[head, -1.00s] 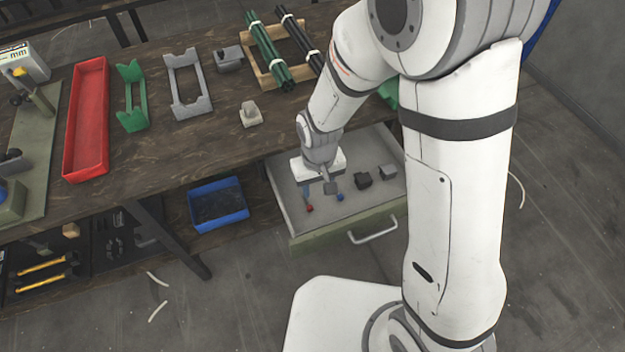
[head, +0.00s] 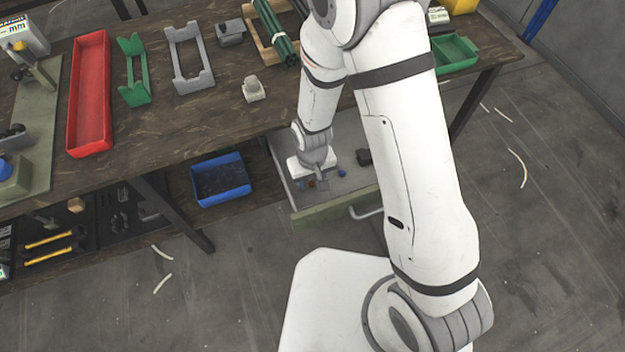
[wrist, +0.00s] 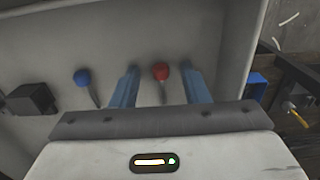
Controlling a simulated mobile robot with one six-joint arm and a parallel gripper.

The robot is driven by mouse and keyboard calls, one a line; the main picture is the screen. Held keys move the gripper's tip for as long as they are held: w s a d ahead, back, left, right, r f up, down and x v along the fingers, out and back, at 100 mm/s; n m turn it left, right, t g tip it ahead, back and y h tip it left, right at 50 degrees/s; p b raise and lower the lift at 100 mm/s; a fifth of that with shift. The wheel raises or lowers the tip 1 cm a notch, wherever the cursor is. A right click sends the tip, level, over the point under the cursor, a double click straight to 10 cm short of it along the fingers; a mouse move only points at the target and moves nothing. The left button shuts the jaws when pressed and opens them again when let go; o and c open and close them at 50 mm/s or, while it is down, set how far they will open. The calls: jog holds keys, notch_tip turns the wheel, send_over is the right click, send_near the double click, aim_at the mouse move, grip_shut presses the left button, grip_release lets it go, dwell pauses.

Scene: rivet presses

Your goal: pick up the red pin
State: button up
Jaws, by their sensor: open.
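The red pin (wrist: 161,73) lies in the open drawer (head: 308,209), with its round red head and thin grey shank showing in the wrist view. My gripper (wrist: 162,80) is open, its two blue fingers on either side of the pin, with a gap to each. In the head view the gripper (head: 310,184) is low over the drawer, and the red head (head: 311,184) is partly hidden beside it. I cannot tell how far the fingertips are above the drawer floor.
A blue-headed pin (wrist: 82,77) lies left of the fingers in the wrist view, with a dark block (wrist: 33,99) farther left. The drawer has raised walls. A blue bin (head: 220,180) stands on the lower shelf, and the wooden bench (head: 215,125) overhangs behind.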

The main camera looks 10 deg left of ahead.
jog(key=shift+c, duration=0.4)
grip_shut()
